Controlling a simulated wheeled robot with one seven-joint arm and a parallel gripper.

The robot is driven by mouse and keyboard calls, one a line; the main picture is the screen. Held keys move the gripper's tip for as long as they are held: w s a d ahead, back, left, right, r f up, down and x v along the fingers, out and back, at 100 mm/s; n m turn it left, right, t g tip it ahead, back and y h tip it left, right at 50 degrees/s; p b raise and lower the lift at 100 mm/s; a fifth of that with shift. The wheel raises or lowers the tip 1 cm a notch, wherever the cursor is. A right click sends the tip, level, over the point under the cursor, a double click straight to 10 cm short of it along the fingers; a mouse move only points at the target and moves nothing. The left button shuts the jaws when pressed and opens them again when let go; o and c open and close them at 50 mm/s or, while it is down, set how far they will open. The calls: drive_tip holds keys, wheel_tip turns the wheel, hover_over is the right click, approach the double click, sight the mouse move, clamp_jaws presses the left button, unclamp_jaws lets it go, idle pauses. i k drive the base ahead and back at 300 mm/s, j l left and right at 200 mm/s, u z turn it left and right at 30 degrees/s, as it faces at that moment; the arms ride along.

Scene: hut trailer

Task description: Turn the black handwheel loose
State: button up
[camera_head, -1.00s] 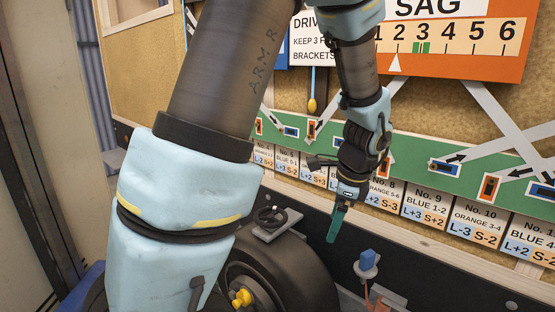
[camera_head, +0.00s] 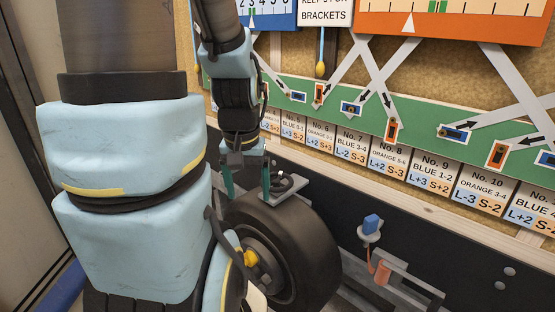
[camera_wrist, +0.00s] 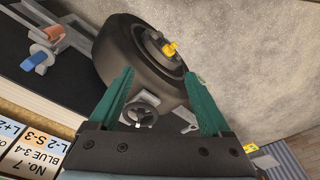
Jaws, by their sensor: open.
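The black handwheel (camera_head: 284,182) is a small spoked wheel on a grey bracket, above and behind the large tyre in the head view. In the wrist view the handwheel (camera_wrist: 140,112) shows between my two green fingers, nearer the left one. My gripper (camera_head: 248,196) points down with its fingers apart, just left of the handwheel in the head view. In the wrist view my gripper (camera_wrist: 157,76) is open and empty. The fingers do not appear closed around the wheel. How far they are above it I cannot tell.
The black tyre (camera_head: 300,250) with a yellow hub cap (camera_head: 250,259) stands close below. A blue knob (camera_head: 371,223) and an orange-handled part (camera_head: 381,273) sit to the right on the dark rail. A green board (camera_head: 420,128) and number cards line the wall behind.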

sight(277, 185)
drive_tip(key=k+l+u, duration=0.1)
drive_tip(key=u, duration=0.3)
drive_tip(key=k+l+u, duration=0.1)
drive_tip(key=l+u, duration=0.3)
drive_tip(key=k+u, duration=0.15)
drive_tip(key=u, duration=0.25)
